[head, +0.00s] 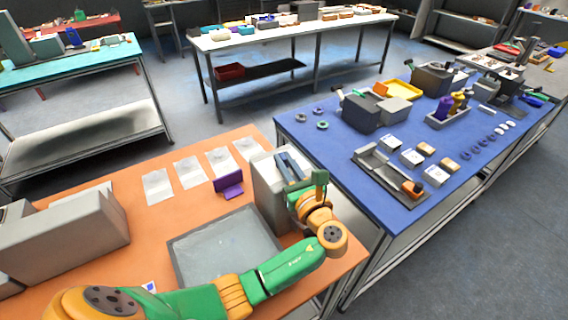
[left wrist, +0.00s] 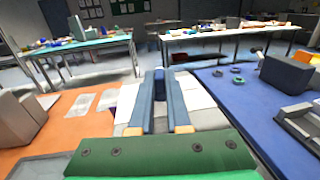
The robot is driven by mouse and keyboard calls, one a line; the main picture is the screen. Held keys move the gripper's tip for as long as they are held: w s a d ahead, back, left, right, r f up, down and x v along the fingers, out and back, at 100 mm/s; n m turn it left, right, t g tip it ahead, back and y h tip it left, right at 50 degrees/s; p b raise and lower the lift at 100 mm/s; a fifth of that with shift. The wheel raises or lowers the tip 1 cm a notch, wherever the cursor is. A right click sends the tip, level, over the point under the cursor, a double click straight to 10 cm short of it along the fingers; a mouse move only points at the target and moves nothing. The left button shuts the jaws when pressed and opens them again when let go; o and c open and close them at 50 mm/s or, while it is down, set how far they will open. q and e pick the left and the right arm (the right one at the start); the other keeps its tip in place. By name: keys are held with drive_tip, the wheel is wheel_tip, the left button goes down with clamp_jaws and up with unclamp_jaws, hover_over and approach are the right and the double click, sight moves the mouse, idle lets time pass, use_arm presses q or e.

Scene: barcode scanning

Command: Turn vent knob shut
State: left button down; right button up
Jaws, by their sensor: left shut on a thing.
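My left gripper (head: 284,158) is over the top of a grey box (head: 266,195) on the orange table. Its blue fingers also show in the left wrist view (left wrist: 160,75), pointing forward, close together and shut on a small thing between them. The thing's shape is mostly hidden by the fingers; it appears to be the vent knob, but its turn angle cannot be read. The pale top of the box shows on both sides of the fingers in the left wrist view. My right gripper is in neither view.
The orange table (head: 80,226) holds a grey-rimmed tray (head: 225,248), white cards (head: 157,186), a purple stand (head: 229,185) and a grey machine (head: 65,240). A blue table (head: 340,160) with bins and small parts stands to the right, past a narrow gap.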

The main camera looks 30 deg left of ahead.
use_arm(q)
drive_tip(key=shift+w+d+r+n+g+y+b, duration=0.1)
drive_tip(key=shift+w+n+g+y+b, duration=0.05)
drive_tip(key=shift+n+g+y+b, duration=0.7)
drive_tip(key=shift+g, duration=0.35)
drive_tip(key=c, duration=0.9)
unclamp_jaws()
